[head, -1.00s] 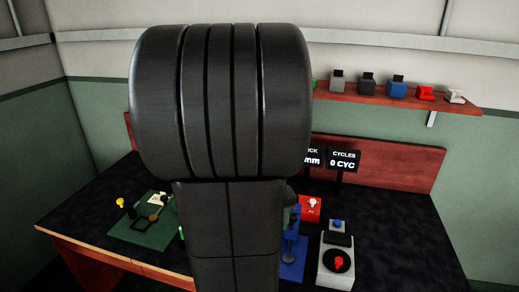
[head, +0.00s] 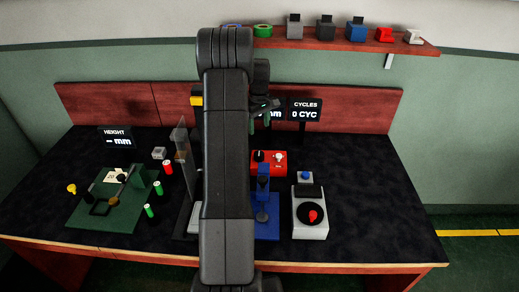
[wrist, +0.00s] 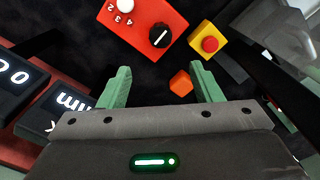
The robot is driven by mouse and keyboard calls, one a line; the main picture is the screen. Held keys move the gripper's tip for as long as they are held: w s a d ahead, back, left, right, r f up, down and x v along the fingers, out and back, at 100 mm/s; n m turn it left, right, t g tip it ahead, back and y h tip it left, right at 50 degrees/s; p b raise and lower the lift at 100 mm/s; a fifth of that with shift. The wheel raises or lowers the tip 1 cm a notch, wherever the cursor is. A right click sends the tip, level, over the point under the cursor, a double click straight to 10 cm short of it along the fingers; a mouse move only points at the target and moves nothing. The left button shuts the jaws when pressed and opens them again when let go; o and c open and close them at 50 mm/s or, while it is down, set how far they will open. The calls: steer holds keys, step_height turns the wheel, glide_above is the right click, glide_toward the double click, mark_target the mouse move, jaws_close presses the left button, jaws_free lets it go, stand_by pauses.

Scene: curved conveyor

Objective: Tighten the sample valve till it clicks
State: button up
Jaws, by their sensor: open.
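No part is labelled as the sample valve, and I cannot tell which one it is. A red box (head: 268,163) with a black knob and a white knob stands right of my arm; in the wrist view this red box (wrist: 143,22) shows a black knob (wrist: 161,35) and numbers by the white knob. A white box (head: 310,225) carries a black disc with a red knob (head: 313,216). My gripper (head: 268,116) is partly behind my arm in the head view.
A blue fixture (head: 264,228) stands beside the white box. A yellow block with a red button (wrist: 208,44) shows in the wrist view. A green board (head: 112,208) holds small parts at left. Displays and a shelf (head: 330,44) are behind; the table's right side is clear.

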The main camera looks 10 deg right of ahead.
mark_target(259, 153)
step_height(259, 153, down, 14)
steer(key=p, duration=0.2)
steer(key=shift+r+p, duration=0.2)
steer(key=shift+p, duration=0.15)
steer(key=c, duration=1)
